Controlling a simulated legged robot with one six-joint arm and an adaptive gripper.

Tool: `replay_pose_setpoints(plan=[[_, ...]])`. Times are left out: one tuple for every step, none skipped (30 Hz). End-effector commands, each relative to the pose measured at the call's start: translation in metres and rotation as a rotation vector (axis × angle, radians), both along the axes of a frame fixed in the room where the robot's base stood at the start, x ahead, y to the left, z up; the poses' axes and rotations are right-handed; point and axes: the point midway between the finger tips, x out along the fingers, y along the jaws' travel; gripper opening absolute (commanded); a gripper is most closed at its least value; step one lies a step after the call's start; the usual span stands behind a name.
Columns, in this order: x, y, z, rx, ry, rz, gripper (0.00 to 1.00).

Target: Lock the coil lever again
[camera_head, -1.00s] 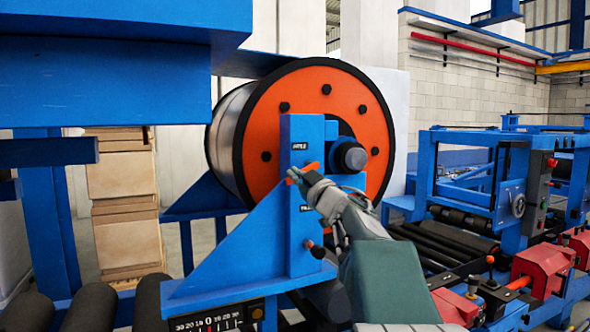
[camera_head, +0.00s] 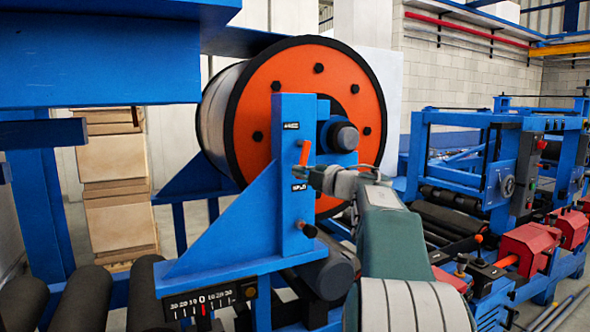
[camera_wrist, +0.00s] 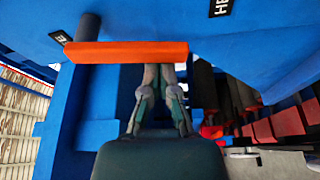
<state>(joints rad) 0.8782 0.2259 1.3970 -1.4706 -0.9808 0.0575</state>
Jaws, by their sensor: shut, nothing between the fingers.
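The coil lever (camera_head: 305,153) is a short orange bar on the blue upright post (camera_head: 291,220) in front of the coil. In the head view it stands nearly upright, between an upper and a lower dark label. My gripper (camera_head: 305,174) is just below the lever, its fingers pointing left towards the post. In the wrist view the lever (camera_wrist: 125,52) lies across the picture. My gripper's fingertips (camera_wrist: 160,70) are closed together and sit at the lever's near edge, close to its right end. Whether they touch it is unclear. The fingers hold nothing.
The large orange-faced coil (camera_head: 262,100) stands behind the post. A dark round knob (camera_head: 310,230) sticks out lower on the post. A scale (camera_head: 205,301) is at its foot. Black rollers (camera_head: 78,303) lie at left, and a blue machine frame (camera_head: 500,125) stands at right.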

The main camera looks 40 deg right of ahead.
Motion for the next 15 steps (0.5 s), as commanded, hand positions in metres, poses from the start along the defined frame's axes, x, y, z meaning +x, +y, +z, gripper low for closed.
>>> replay_pose_setpoints(plan=[[-0.0007,-0.0026,-0.0007,-0.032,0.007,-0.002,0.0],[-0.001,-0.0036,-0.0008,-0.049,0.011,-0.002,0.0],[-0.0013,-0.005,-0.0017,-0.074,0.017,-0.002,0.0],[-0.0015,-0.0058,-0.0022,-0.089,0.021,-0.002,0.0],[-0.0016,-0.0066,-0.0025,-0.103,0.025,-0.002,0.0],[-0.0018,-0.0076,-0.0028,-0.122,0.029,-0.002,0.0],[-0.0019,-0.0083,-0.0031,-0.135,0.032,-0.002,0.0],[-0.0021,-0.0089,-0.0033,-0.146,0.035,-0.001,0.0],[-0.0022,-0.0096,-0.0036,-0.159,0.037,-0.001,0.0],[-0.0022,-0.0101,-0.0039,-0.168,0.039,-0.001,0.0],[-0.0024,-0.0105,-0.004,-0.176,0.042,-0.001,0.0],[-0.0025,-0.011,-0.0044,-0.185,0.045,-0.001,0.0],[-0.0026,-0.0113,-0.0046,-0.191,0.046,-0.001,0.0],[-0.0026,-0.0116,-0.0046,-0.196,0.048,-0.001,0.0],[-0.0027,-0.0119,-0.0047,-0.201,0.048,-0.001,0.0]])
